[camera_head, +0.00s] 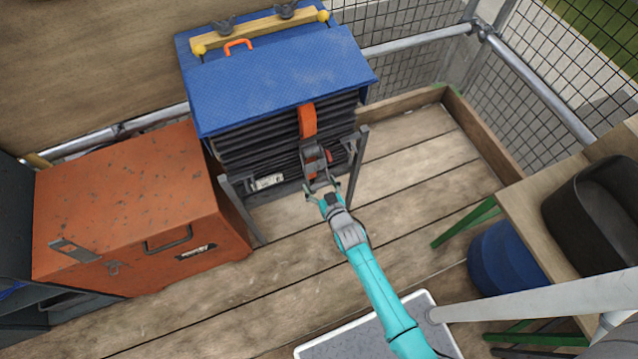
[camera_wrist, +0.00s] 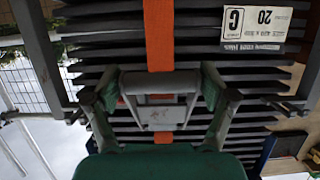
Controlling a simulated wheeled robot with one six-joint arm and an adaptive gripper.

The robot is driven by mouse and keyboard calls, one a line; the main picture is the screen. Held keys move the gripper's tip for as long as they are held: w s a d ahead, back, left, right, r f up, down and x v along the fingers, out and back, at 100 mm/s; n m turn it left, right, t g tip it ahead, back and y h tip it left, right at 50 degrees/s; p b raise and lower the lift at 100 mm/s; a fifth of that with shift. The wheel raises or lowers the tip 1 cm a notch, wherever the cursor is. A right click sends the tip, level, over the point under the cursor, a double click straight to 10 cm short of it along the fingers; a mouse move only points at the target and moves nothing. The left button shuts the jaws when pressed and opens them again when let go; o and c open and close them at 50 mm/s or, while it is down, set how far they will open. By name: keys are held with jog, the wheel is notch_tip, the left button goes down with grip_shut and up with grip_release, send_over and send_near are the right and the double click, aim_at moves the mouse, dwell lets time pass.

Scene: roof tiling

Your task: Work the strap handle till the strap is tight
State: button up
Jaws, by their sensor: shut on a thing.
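An orange strap (camera_head: 308,121) runs down the front of a stack of dark tiles (camera_head: 265,137) under a blue cover (camera_head: 280,80). The grey metal strap handle (camera_head: 313,160) hangs at the strap's lower end. My gripper (camera_head: 322,186) is at the handle's lower end, in front of the stack. In the wrist view the fingers of my gripper (camera_wrist: 160,92) close on both sides of the handle frame (camera_wrist: 158,80). The strap (camera_wrist: 159,35) passes behind the handle there. I cannot tell how tight the strap is.
A rusty orange toolbox (camera_head: 130,215) stands left of the stack. Grey rack posts (camera_head: 357,165) flank the stack. A wooden bench (camera_head: 535,205) with a black bin and a blue barrel (camera_head: 508,260) is at right. Plank floor (camera_head: 420,185) is clear right of the stack.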

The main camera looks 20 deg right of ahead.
jog(key=shift+r, duration=0.2)
jog(key=shift+s+r+g, duration=1)
jog(key=shift+s+g, duration=0.05)
jog(key=shift+g, duration=0.45)
notch_tip(320, 180, up, 8)
jog(key=s+g, duration=0.2)
jog(key=g, duration=0.2)
jog(key=shift+s+f+g, duration=0.25)
jog(key=shift+s+g, duration=0.05)
jog(key=shift+s, duration=0.05)
